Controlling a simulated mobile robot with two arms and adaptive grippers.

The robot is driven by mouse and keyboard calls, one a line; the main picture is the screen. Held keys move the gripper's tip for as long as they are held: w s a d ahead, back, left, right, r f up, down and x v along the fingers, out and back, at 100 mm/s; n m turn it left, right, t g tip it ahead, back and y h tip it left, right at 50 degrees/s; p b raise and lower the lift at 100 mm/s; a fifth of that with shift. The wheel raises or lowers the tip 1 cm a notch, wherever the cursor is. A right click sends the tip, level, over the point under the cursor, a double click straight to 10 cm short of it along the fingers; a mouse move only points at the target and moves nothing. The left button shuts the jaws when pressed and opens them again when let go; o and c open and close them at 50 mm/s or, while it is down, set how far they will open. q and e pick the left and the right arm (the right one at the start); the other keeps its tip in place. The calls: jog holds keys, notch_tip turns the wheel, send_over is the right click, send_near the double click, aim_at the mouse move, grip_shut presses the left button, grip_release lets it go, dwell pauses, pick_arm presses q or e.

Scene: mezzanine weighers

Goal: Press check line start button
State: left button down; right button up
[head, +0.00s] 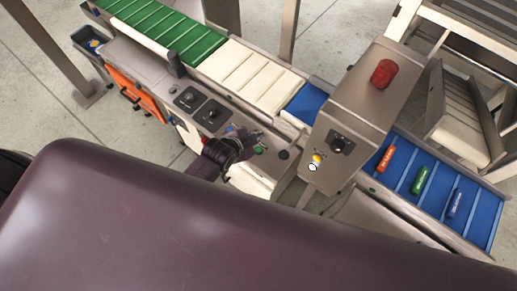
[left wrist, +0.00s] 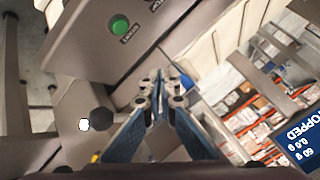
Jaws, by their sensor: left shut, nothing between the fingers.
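A round green button (head: 259,150) sits on the grey control panel (head: 213,115) along the near side of the conveyor. In the left wrist view the green button (left wrist: 120,25) shows at the upper left, with a small label beside it that I cannot read. My left gripper (head: 258,135) is shut and empty, close to the green button in the head view. In the left wrist view its fingertips (left wrist: 155,78) are together, below and right of the button, with no contact visible. My right gripper is not in view.
The grey housing (head: 352,112) with a red beacon (head: 383,73) stands right of the gripper, carrying yellow and white buttons (head: 316,159). A display (left wrist: 295,140) reads "STOPPED".

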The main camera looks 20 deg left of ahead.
aim_at(258, 151)
pick_arm(q)
notch_tip(258, 151, down, 8)
jog(key=b, duration=0.7)
jog(key=shift+f+b, duration=0.35)
jog(key=shift+f, duration=0.1)
dwell(0.8)
jog(key=shift+f, duration=0.35)
